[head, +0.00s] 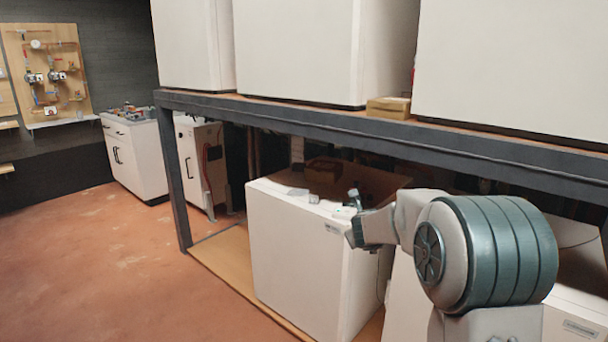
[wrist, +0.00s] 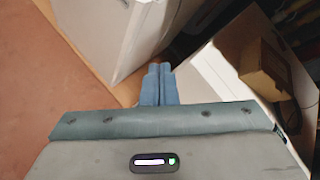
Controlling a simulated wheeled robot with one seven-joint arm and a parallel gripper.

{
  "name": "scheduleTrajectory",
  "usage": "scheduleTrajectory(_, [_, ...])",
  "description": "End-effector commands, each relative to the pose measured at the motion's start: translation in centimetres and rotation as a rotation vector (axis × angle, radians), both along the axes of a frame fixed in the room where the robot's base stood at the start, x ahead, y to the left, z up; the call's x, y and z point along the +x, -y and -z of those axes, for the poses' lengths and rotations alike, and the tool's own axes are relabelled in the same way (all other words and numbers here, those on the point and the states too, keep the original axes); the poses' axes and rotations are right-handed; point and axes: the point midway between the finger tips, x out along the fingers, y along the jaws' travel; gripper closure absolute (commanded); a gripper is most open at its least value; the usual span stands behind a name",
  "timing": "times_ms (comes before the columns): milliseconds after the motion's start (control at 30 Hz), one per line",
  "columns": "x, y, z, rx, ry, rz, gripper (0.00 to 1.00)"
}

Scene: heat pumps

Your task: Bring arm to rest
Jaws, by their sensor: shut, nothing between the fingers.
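My gripper (wrist: 159,68) shows in the wrist view with its two blue-grey fingers together and nothing between them. The fingers appear over the gap between two white units; I cannot tell their exact height or whether they touch anything. In the head view my arm reaches in from the right, bent, with its wrist in front of the white heat pump unit (head: 296,262) under the shelf. The fingers cannot be made out clearly there.
A dark shelf beam (head: 330,121) runs above my arm, with large white units (head: 296,45) on top. A cardboard box (wrist: 262,68) lies at the right in the wrist view. A white cabinet (head: 134,160) stands at the back left. The reddish floor (head: 95,265) at left is clear.

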Motion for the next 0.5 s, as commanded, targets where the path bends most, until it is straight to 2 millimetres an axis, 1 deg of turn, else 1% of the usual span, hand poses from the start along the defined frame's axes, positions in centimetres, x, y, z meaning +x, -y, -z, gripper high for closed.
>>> scheduleTrajectory(33, [-1.4, -1.3, -3.1, -0.097, -0.004, -0.136, 1.0])
scheduleTrajectory(67, [-2.3, -2.2, -4.2, -0.162, -0.011, -0.224, 1.0])
scheduleTrajectory(100, [-3.6, -3.3, -5.5, -0.249, -0.021, -0.34, 1.0])
scheduleTrajectory(167, [-5.9, -4.9, -7.1, -0.381, -0.038, -0.513, 1.0])
scheduleTrajectory(200, [-7.6, -5.8, -8.0, -0.47, -0.052, -0.626, 1.0])
scheduleTrajectory(267, [-10.4, -7.0, -9.0, -0.604, -0.076, -0.794, 1.0])
scheduleTrajectory(300, [-12.4, -7.7, -9.4, -0.691, -0.095, -0.906, 1.0])
scheduleTrajectory(367, [-15.6, -8.4, -9.9, -0.821, -0.125, -1.072, 1.0])
scheduleTrajectory(400, [-17.8, -8.7, -10.1, -0.907, -0.148, -1.182, 1.0])
scheduleTrajectory(467, [-21.3, -8.8, -10.2, -1.029, -0.186, -1.347, 1.0])
scheduleTrajectory(500, [-23.7, -8.7, -10.2, -1.109, -0.214, -1.458, 1.0])
